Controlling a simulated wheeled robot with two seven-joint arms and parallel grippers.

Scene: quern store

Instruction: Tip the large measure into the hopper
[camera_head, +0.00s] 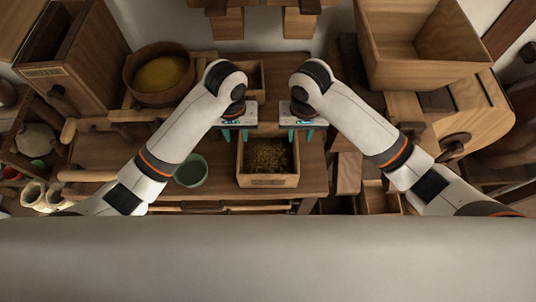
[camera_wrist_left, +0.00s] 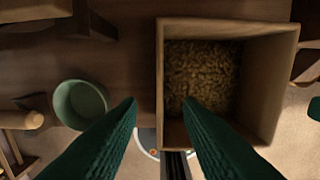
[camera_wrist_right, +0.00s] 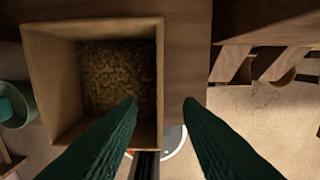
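The large measure, an open wooden box (camera_head: 268,181) partly filled with brown grain, stands upright on the wooden bench in the middle of the head view. It also shows in the left wrist view (camera_wrist_left: 271,85) and the right wrist view (camera_wrist_right: 52,85). My left gripper (camera_head: 235,134) is open over the measure's left wall, one finger on each side in its wrist view. My right gripper (camera_head: 301,134) is open over the right wall in the same way. Neither is closed on the wood. The hopper, a large open wooden box (camera_head: 425,74), stands high at the upper right and looks empty.
A green bowl (camera_head: 191,171) is on the bench left of the measure. A round tub (camera_head: 159,90) of yellow meal stands behind it to the left. A wooden drum (camera_head: 462,130) sits below the hopper. Wooden rollers and a tall box crowd the left.

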